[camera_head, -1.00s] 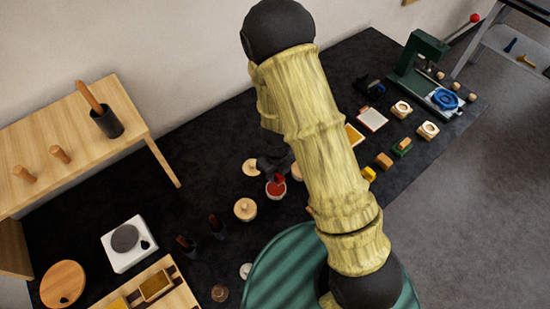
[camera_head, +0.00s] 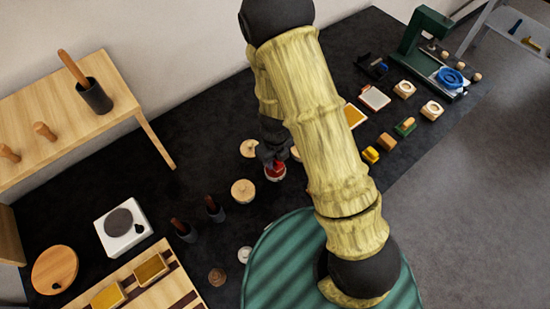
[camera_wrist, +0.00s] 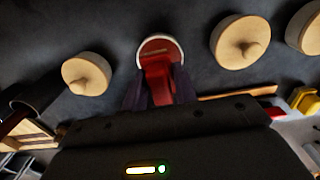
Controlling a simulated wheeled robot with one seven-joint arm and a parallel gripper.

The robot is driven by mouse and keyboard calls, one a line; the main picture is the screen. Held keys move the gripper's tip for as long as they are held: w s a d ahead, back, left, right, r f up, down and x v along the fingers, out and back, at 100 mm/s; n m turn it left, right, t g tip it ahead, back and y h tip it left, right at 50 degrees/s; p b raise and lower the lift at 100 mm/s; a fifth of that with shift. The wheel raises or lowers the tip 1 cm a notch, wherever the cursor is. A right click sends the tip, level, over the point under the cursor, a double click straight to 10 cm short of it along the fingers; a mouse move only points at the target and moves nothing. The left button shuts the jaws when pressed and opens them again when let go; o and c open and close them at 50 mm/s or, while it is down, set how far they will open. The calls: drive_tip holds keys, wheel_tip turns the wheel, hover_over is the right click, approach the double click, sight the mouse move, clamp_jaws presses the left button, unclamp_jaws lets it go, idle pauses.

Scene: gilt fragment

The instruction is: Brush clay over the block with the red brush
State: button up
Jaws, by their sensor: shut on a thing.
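My gripper (camera_wrist: 158,95) is shut on the red brush (camera_wrist: 158,82), whose handle shows between the fingers in the wrist view. The brush points into a small white-rimmed pot (camera_wrist: 178,43) with a dark red filling, seemingly the clay. Its tip is not clearly visible, so I cannot tell how deep it sits. In the head view my gripper (camera_head: 271,145) is over the same pot (camera_head: 275,178), partly hidden by my arm. Small blocks, one yellow (camera_head: 371,155) and one orange-brown (camera_head: 387,141), lie right of my arm; I cannot tell which is the task's block.
Round wooden lidded pots (camera_head: 243,191) stand close to the red pot. Dark cups with brown handles (camera_head: 215,209) are nearer the front. A white scale (camera_head: 122,228) and wooden tray (camera_head: 192,290) are at left. A green press (camera_head: 425,30) stands at the far right.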

drive_tip(key=shift+f+b, duration=0.55)
drive_tip(key=shift+f, duration=0.3)
drive_tip(key=shift+s+f, duration=0.1)
drive_tip(key=shift+f, duration=0.45)
idle(1.9)
wheel_tip(320, 180, up, 7)
drive_tip(key=p, duration=0.7)
drive_tip(key=shift+r, duration=0.1)
idle(1.1)
